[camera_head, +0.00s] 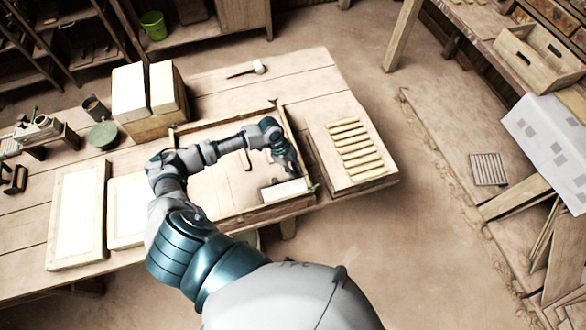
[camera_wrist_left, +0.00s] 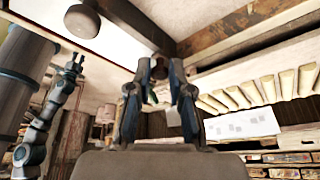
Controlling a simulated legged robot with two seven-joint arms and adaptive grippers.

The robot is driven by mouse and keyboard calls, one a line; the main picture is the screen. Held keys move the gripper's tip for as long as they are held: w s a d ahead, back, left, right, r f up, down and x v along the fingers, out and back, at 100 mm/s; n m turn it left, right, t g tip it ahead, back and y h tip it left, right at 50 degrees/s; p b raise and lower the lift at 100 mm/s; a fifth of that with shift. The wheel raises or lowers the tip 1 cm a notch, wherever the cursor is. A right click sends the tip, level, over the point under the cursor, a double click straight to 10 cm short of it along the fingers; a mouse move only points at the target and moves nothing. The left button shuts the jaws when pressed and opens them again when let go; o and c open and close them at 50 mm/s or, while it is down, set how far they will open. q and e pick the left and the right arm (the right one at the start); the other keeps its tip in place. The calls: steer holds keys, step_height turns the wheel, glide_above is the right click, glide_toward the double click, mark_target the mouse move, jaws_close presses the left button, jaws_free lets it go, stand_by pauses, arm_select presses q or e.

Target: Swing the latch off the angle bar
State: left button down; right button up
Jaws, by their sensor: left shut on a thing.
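My left gripper (camera_head: 291,168) reaches down inside the wooden frame on the table, near its front right corner. In the left wrist view its fingers (camera_wrist_left: 160,72) are shut on a small dark rounded piece, probably the latch (camera_wrist_left: 159,66); it is mostly hidden by the fingers. Dark wooden bars (camera_wrist_left: 235,42) meet behind it; I cannot tell which is the angle bar. A pale block (camera_head: 285,190) lies just in front of the fingertips. My right gripper (camera_wrist_left: 75,64) shows small at the left of the left wrist view; its opening is unclear.
A board with several pale yellow rods (camera_head: 352,150) lies right of the frame (camera_head: 283,128).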

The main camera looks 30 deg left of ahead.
arm_select(q)
steer(key=shift+d+r, duration=0.1)
steer(key=shift+d, duration=0.3)
steer(key=shift+w+a+r+m+g+b, duration=0.15)
steer(key=shift+w+m+g+b, duration=0.1)
steer(key=shift+m, duration=0.4)
steer(key=shift+w+a+m+g+b, duration=0.15)
steer(key=shift+w+m+b, duration=0.1)
steer(key=shift+m, duration=0.4)
stand_by(0.4)
